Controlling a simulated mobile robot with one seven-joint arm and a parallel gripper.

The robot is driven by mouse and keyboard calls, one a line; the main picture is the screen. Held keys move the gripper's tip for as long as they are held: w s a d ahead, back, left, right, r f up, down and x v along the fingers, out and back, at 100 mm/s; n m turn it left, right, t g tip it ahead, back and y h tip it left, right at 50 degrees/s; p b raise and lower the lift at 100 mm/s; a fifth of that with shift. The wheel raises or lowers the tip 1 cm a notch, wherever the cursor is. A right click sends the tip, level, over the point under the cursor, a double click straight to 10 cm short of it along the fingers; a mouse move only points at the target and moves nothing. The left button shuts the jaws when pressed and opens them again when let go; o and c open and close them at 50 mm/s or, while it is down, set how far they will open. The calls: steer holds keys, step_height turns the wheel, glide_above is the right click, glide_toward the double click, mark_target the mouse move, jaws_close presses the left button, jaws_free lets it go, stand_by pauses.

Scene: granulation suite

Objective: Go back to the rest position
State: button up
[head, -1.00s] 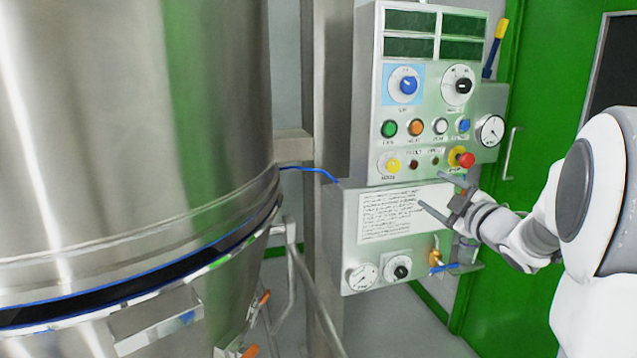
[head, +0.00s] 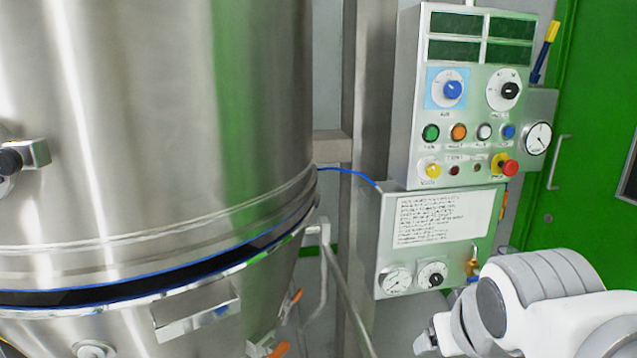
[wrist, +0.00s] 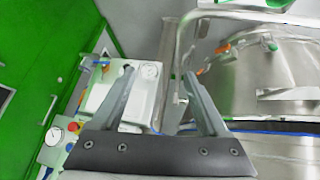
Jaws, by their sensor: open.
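My gripper (wrist: 158,92) shows in the wrist view with its two grey fingers spread apart and nothing between them. In that view it points toward the lower panel box and the steel vessel, which appear turned. In the head view my white arm is at the lower right, in front of the bottom right of the panel. The gripper's fingers are not clearly seen there. The control panel (head: 412,120) stands behind the arm, with knobs, coloured buttons and a red emergency stop (head: 509,168). My gripper touches nothing that I can see.
A large steel vessel (head: 150,120) fills the left, with orange-tipped clamps (head: 297,296) near its lower right. A lower box (head: 385,255) carries a text sheet and dials. A green door (head: 590,130) with a handle is at the right. A blue hose (head: 345,171) runs from the vessel to the panel.

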steer(key=s+a+g+y+p, duration=0.1)
steer(key=s+a+p, duration=0.15)
steer(key=s, duration=0.25)
step_height(320, 180, up, 15)
steer(key=p, duration=1.4)
steer(key=shift+w+m, duration=0.2)
steer(key=shift+m, duration=0.1)
steer(key=shift+f, duration=0.15)
